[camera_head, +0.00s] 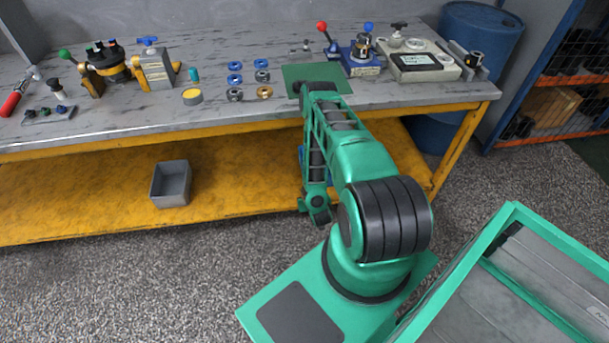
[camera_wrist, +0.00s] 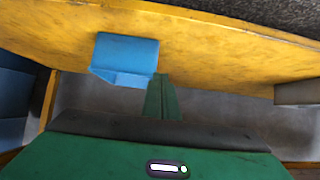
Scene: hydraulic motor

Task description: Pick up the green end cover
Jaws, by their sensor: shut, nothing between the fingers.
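I cannot clearly make out a green end cover in either view. A small teal-green cylinder (camera_head: 193,74) stands on the workbench (camera_head: 120,118), left of the rings; I cannot tell if it is the cover. A flat green mat (camera_head: 300,73) lies on the bench, partly behind my arm. In the wrist view my gripper (camera_wrist: 162,82) is shut and empty, facing the yellow lower shelf (camera_wrist: 215,62). A blue bin (camera_wrist: 125,55) is close beyond its fingertips. The head view does not show the fingertips clearly.
Blue, grey and brass rings (camera_head: 235,79) sit left of the mat. A blue fixture (camera_head: 361,62) and a grey device (camera_head: 425,61) stand right of it. A grey bin (camera_head: 171,184) is on the lower shelf. The bench's front edge lies close to my arm.

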